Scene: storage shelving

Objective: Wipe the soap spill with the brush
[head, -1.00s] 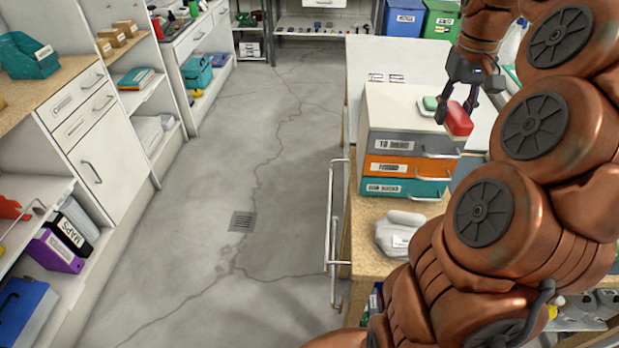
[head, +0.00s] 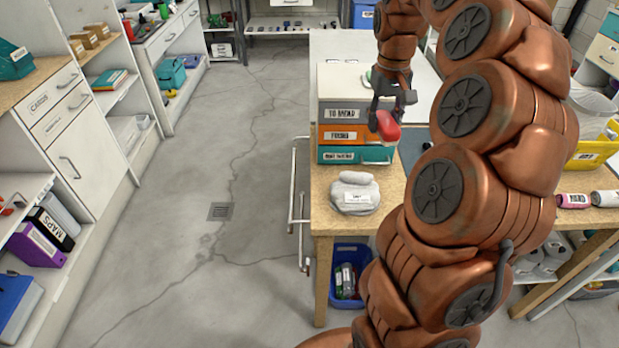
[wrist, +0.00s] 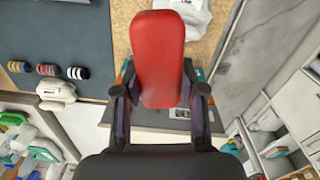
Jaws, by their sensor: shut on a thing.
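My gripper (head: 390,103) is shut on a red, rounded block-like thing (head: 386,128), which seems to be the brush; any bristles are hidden. In the wrist view the red brush (wrist: 158,50) stands out between the two fingers. In the head view it is in front of the drawer unit's right side, above the wooden bench (head: 325,205). I cannot make out a soap spill in either view. A small green thing (head: 368,75) shows on top of the drawer unit, partly behind my gripper.
The drawer unit (head: 335,113) has grey, orange and teal drawers. A pale grey labelled bag (head: 354,198) lies in front of it on the bench. A blue bin (head: 349,258) stands below. A dark mat (wrist: 50,35) shows in the wrist view. The floor at left is open.

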